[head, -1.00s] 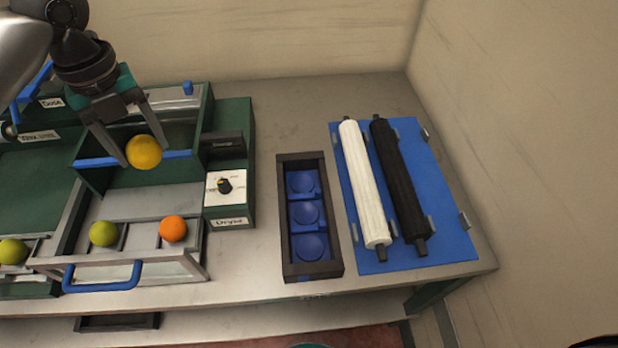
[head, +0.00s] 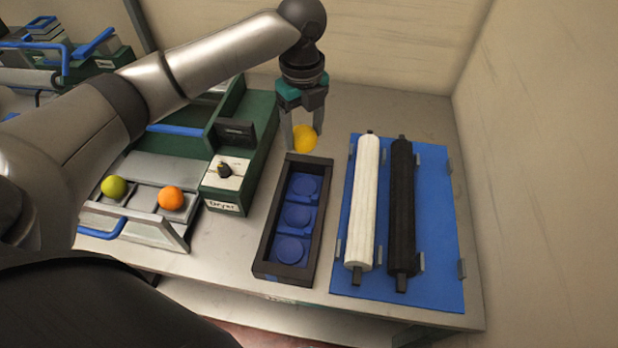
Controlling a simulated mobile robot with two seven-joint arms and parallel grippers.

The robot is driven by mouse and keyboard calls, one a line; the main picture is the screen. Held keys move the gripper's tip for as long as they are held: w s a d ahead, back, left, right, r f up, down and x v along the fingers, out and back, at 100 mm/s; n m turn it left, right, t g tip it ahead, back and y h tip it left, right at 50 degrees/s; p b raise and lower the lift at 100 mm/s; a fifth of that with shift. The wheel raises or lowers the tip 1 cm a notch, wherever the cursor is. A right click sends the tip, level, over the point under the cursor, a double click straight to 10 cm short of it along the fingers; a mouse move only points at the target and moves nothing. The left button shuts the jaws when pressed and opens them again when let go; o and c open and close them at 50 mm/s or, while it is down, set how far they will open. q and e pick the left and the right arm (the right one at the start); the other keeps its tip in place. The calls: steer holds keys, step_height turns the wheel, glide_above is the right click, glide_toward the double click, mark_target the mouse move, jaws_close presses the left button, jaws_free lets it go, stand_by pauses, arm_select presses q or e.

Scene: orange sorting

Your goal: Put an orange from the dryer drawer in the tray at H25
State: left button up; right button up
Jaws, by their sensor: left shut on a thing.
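My left gripper (head: 303,134) is shut on a yellow-orange fruit (head: 305,139) and holds it above the far end of the dark tray. The tray (head: 265,228) is long, with several round blue cups in a row, and all the cups in view are empty. The dryer drawer (head: 142,227) at the left is pulled out and holds a yellow-green fruit (head: 113,187) and an orange fruit (head: 171,198). The green dryer (head: 243,180) has a white dial panel and a label. I cannot read an H25 label. My right gripper is not in view.
A blue board (head: 437,250) right of the tray bears a white roller (head: 362,205) and a black roller (head: 401,210). Walls stand behind and to the right. My left arm hides part of the dryer and the table (head: 225,235).

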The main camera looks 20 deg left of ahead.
arm_select(q)
step_height(320, 180, down, 10)
steer(key=shift+f+b, duration=0.15)
steer(key=shift+b, duration=0.65)
step_height(320, 180, down, 4)
steer(key=shift+r+b, duration=0.15)
steer(key=shift+b, duration=0.25)
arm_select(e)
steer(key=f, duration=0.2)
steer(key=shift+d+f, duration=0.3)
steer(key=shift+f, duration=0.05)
arm_select(q)
steer(key=o, duration=1.4)
step_height(320, 180, up, 12)
steer(key=shift+r+p, duration=0.1)
steer(key=shift+p, duration=1.1)
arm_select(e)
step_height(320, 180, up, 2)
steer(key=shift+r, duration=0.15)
